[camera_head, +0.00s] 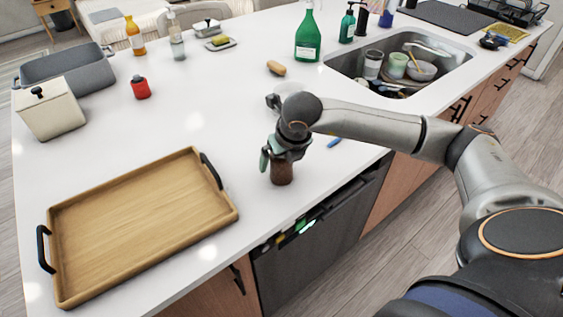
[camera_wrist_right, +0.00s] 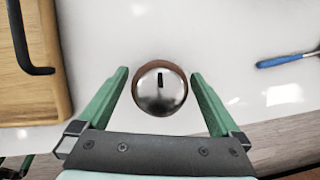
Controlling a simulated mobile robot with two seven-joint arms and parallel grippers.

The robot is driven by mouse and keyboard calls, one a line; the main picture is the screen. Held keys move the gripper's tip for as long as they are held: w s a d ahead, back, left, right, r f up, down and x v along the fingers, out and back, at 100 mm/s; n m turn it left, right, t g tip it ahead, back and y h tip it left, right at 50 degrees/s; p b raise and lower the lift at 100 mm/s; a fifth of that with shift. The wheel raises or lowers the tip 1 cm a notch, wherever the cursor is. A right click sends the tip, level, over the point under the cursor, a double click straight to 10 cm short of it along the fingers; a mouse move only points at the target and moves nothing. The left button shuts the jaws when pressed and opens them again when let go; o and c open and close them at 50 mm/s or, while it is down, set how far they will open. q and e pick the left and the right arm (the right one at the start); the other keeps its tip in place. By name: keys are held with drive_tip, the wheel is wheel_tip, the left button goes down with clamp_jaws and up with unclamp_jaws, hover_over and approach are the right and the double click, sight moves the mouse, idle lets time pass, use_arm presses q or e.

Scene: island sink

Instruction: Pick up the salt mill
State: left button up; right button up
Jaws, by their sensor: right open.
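The salt mill is a brown, rounded body standing upright on the white countertop near its front edge (camera_head: 281,174). In the right wrist view the mill (camera_wrist_right: 160,88) shows from above, with a shiny metal top and a brown rim. My right gripper (camera_head: 276,160) is above and around its upper part in the head view. In the right wrist view my right gripper (camera_wrist_right: 160,86) is open, with one green finger on each side of the mill and small gaps between. My left gripper is not in view.
A wooden tray (camera_head: 140,222) with black handles lies to the left. A blue-handled utensil (camera_head: 334,142) lies to the right. The counter between tray and mill is clear.

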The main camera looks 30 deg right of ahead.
drive_tip(key=shift+x, duration=1.1)
drive_tip(key=c, duration=1.5)
drive_tip(key=shift+c, duration=0.2)
drive_tip(key=shift+r, duration=0.15)
